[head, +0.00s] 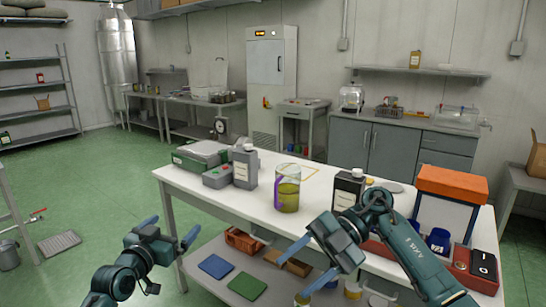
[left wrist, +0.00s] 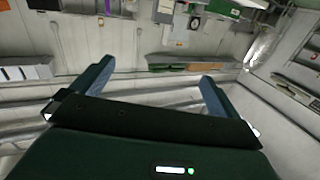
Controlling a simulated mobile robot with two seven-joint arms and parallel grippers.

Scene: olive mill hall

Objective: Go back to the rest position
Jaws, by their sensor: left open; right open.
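My left gripper (head: 170,229) is in front of the table's left end, low over the green floor. Its two blue fingers are spread with nothing between them. The left wrist view also shows my left gripper (left wrist: 155,78) open and empty, with the hall tilted behind it. My right gripper (head: 307,263) is at the table's front edge. Its fingers point left, apart, and I see nothing held between them. My right arm hides part of the table's front right and the shelf below.
Floor at left is mostly clear.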

